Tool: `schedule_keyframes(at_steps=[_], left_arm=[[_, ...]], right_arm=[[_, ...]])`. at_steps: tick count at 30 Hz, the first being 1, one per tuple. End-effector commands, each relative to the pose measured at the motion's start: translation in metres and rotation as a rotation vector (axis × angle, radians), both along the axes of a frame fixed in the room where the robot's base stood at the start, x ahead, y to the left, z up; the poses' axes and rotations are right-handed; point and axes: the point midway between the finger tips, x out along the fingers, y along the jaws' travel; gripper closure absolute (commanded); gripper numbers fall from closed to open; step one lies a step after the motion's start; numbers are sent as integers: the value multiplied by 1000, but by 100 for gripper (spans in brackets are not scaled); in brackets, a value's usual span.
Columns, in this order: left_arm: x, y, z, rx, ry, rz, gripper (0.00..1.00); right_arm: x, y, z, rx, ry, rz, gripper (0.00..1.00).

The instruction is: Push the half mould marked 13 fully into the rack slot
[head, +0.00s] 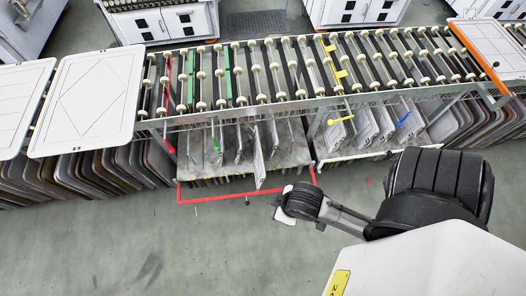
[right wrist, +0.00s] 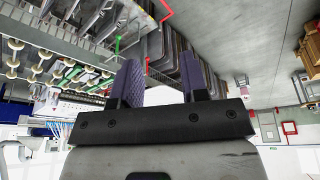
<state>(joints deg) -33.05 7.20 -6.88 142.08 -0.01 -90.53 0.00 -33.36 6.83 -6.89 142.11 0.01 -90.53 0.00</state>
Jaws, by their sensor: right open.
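A pale half mould (head: 259,158) sticks out from the rack (head: 206,165) under the roller conveyor, further than its neighbours, in the head view. I cannot read a 13 on it. My right gripper (head: 282,211) is in front of the rack, just right of and below the protruding mould, apart from it in the picture. In the right wrist view its two dark purple fingers (right wrist: 162,78) stand wide apart with nothing between them. In that view I cannot tell the protruding mould from the other rack contents. My left gripper is out of view.
The roller conveyor (head: 255,75) runs above the rack. A red line (head: 215,199) marks the floor before it. Several more moulds (head: 372,122) stand in the bay to the right, with yellow and blue handles nearby. Open grey floor (head: 110,245) lies in front.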

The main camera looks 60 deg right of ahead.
Motion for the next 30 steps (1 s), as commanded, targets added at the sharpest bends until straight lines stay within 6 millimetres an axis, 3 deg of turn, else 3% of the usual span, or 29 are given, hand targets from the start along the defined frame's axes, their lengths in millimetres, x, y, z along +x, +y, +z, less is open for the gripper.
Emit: schedule_keyframes(at_steps=[4, 8, 14, 20, 26, 30], left_arm=[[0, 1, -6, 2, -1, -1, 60], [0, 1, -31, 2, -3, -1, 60], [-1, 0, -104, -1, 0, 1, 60], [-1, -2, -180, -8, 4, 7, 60], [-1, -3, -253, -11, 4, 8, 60], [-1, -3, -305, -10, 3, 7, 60]], right_arm=[[4, 0, -7, 5, -4, 1, 60], [13, 0, -39, 22, 0, 12, 60], [42, -7, -130, 76, 29, 22, 60], [76, -30, -222, 126, 89, -18, 60], [111, -69, -302, 155, 157, -114, 60], [136, -106, -349, 167, 200, -219, 60]])
